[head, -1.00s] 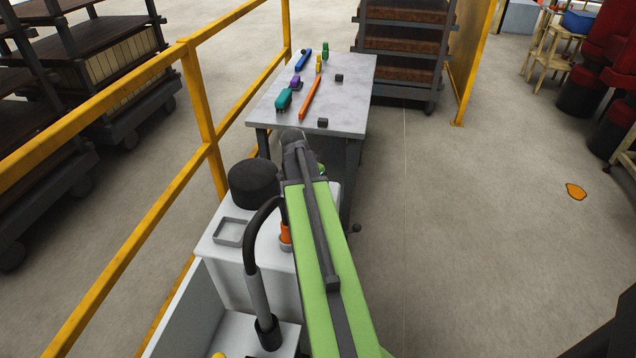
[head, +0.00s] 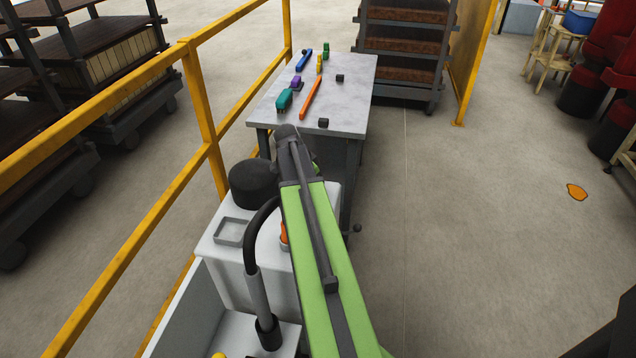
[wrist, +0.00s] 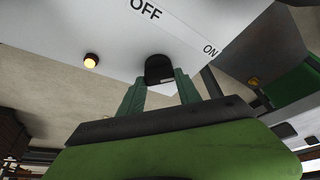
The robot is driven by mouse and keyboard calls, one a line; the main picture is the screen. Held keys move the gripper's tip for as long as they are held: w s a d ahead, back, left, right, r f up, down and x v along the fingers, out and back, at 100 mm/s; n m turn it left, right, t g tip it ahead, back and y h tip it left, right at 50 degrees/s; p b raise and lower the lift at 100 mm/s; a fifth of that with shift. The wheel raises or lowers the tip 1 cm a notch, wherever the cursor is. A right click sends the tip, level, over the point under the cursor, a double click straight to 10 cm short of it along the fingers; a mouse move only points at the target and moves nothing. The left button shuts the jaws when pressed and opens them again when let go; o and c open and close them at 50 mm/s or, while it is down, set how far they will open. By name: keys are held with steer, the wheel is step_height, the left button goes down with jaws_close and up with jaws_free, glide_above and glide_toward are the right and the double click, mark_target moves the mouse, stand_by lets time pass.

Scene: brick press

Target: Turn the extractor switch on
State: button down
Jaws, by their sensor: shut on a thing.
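In the wrist view a white panel carries a label (wrist: 178,27) reading OFF on its left and ON at its right end. The black extractor switch knob (wrist: 159,68) stands out from the panel below the label. My gripper (wrist: 160,88) has its two green fingers on either side of the knob and is shut on it. The knob's exact setting cannot be told. An amber lamp (wrist: 91,60) on the panel glows. In the head view my arm hides the gripper and the switch.
A grey table (head: 345,115) with several small coloured tools and black blocks stands ahead. A yellow railing (head: 203,100) runs along the left. A white machine (head: 225,270) with a black cap and hose is close beside my arm. The floor at right is largely clear.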

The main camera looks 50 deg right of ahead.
steer(key=shift+w+a, duration=0.1)
steer(key=shift+w, duration=0.1)
steer(key=c, duration=0.9)
jaws_free()
steer(key=shift+c, duration=0.2)
steer(key=shift+o, duration=0.5)
steer(key=shift+r+p, duration=0.4)
steer(key=p+v, duration=1.5)
steer(key=v, duration=0.1)
steer(key=shift+a+r, duration=0.25)
steer(key=shift+r, duration=0.1)
